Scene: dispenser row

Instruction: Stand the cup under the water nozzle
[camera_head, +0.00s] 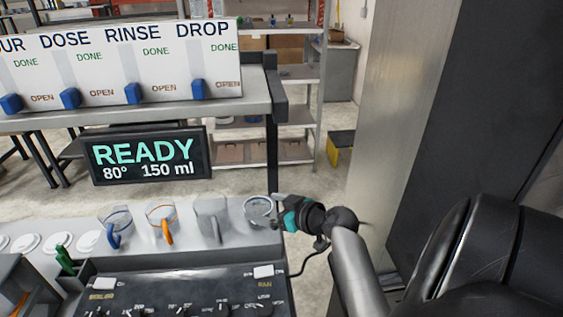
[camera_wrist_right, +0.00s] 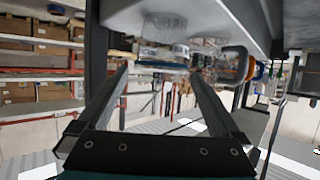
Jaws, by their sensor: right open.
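A clear cup with a blue handle (camera_head: 118,220) and one with an orange handle (camera_head: 161,217) stand on the light counter in the head view. A grey vessel (camera_head: 212,218) and a clear round vessel (camera_head: 258,209) stand to their right. My right gripper (camera_head: 279,211) is at the counter's right end, just right of the round vessel. In the right wrist view its fingers (camera_wrist_right: 160,72) are spread with nothing held between them. A clear vessel (camera_wrist_right: 212,64) and an orange handle (camera_wrist_right: 251,68) show beyond the right finger. I cannot make out the water nozzle. My left gripper is out of view.
A display (camera_head: 148,156) reads "READY 80° 150 ml". A control panel (camera_head: 190,290) with several knobs lies in front of the counter (camera_head: 185,248). White discs (camera_head: 55,241) lie at left. A labelled board with blue levers (camera_head: 120,65) stands behind. A dark cabinet (camera_head: 465,110) is at right.

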